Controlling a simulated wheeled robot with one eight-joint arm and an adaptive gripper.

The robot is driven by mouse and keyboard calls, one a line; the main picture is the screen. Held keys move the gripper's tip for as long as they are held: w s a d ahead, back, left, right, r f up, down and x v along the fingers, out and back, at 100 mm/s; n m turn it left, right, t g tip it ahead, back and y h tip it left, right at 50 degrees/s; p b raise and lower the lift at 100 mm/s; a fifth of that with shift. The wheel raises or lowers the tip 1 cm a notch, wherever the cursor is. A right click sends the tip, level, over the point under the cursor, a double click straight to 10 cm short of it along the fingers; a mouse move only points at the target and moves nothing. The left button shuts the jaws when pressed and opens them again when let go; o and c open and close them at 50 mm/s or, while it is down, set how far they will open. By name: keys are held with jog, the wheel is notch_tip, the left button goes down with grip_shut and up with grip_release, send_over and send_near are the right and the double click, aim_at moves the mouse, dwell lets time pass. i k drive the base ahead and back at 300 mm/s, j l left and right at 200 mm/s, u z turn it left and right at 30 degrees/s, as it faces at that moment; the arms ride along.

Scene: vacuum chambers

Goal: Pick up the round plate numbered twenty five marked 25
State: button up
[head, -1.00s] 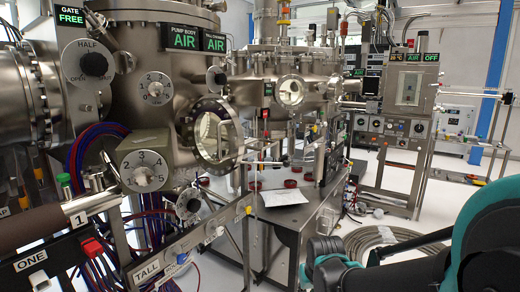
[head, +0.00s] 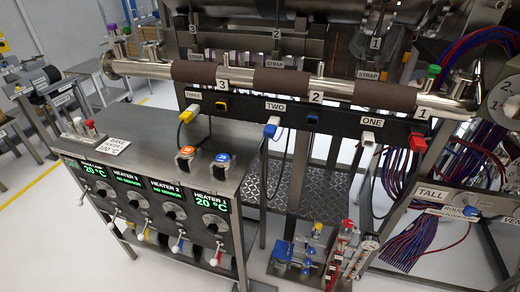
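I cannot make out a round plate marked 25 in the head view. My gripper is not in view, so whether it holds anything is hidden.
A heater cabinet (head: 150,160) with dials and levers stands at left. A steel pipe with brown heater wraps (head: 280,82) runs above a dark socket rail (head: 340,122). Small coloured valve fittings (head: 320,250) stand low in front. Bare floor (head: 60,235) shows at lower left.

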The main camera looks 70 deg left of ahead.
aim_at(223, 159)
jog(key=u, duration=3)
jog(key=j+z, duration=0.15)
jog(key=j, duration=0.35)
jog(key=i+j+z, duration=0.15)
jog(key=j, duration=0.35)
